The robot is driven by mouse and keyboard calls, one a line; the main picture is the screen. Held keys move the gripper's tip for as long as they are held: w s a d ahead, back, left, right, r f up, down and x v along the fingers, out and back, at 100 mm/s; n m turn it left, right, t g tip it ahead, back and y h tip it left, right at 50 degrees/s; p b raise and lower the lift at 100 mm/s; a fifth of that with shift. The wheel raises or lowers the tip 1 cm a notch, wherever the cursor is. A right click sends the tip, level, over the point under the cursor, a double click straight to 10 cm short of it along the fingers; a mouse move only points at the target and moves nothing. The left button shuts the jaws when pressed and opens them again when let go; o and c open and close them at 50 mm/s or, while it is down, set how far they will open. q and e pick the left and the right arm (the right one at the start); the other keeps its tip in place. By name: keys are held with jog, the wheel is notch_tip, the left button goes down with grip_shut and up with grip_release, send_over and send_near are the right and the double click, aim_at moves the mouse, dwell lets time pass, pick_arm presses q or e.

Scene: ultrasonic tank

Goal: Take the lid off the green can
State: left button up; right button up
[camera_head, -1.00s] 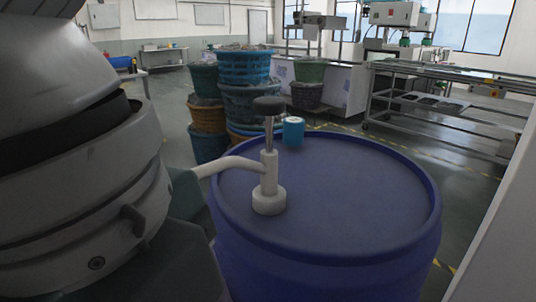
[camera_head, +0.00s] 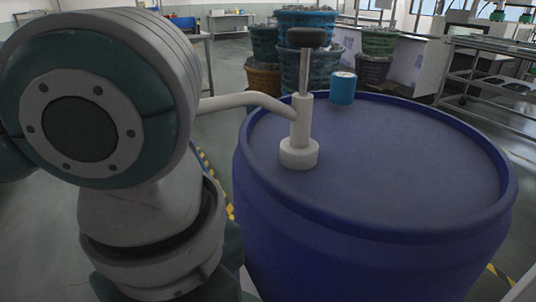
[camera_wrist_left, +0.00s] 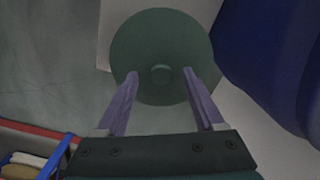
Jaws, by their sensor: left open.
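In the left wrist view the green can shows from above as a round dark green lid (camera_wrist_left: 160,32) with a small knob (camera_wrist_left: 161,74) at its centre. The can's body is hidden under the lid. My left gripper (camera_wrist_left: 160,76) is open above it, with one finger on each side of the knob and a gap on both sides. Whether the fingertips are down at knob height I cannot tell. In the head view my left arm fills the left side, and neither the green can nor my left gripper can be made out there. My right gripper is in neither view.
A large blue drum (camera_head: 400,165) stands right of my left arm, carrying a white hand pump (camera_head: 299,135) and a small blue can (camera_head: 342,88). The drum (camera_wrist_left: 285,50) is close on the right in the left wrist view. Stacked baskets (camera_head: 306,65) stand behind.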

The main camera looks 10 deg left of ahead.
pick_arm(q)
jog(key=shift+f, duration=0.45)
jog(key=shift+c, duration=0.2)
grip_shut()
